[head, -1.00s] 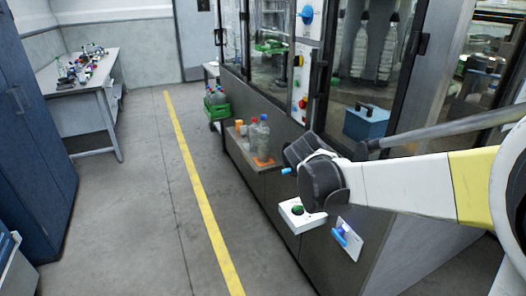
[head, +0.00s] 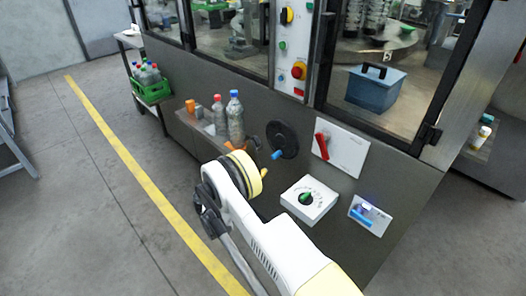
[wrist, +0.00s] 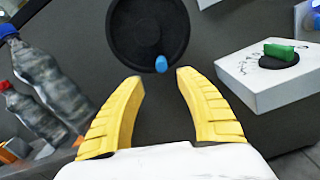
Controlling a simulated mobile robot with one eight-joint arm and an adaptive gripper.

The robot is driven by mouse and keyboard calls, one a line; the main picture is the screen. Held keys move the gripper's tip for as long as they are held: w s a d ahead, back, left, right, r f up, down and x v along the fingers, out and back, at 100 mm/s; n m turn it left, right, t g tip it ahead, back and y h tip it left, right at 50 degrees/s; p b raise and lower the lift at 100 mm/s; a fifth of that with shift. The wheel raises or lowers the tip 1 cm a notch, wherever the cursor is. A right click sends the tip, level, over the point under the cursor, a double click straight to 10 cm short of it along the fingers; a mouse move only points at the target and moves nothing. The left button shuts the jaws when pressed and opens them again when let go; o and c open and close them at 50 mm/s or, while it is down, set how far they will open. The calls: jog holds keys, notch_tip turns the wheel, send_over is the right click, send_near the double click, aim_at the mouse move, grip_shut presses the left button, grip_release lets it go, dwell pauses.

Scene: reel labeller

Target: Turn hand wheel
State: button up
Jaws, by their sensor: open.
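The hand wheel (head: 282,138) is a black disc on the dark grey front panel of the machine, with a blue handle (head: 278,154) near its lower edge. In the wrist view the black wheel (wrist: 150,28) is at the top centre and its blue handle (wrist: 161,64) points towards me. My gripper (wrist: 160,78) has two yellow fingers spread apart, with nothing between them. The blue handle is just beyond the fingertips, between them in the picture and not held. In the head view my gripper (head: 264,184) is in front of the panel, below and left of the wheel.
Right of the wheel are a red lever (head: 322,146) on a white plate and a white box with a green knob (head: 306,198). Bottles (head: 235,118) stand on a ledge to the left. A blue-white fixture (head: 370,214) is lower right.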

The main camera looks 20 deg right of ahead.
aim_at(273, 157)
jog(key=b+x, duration=0.1)
jog(key=x, duration=0.9)
jog(key=shift+d, duration=0.45)
grip_shut()
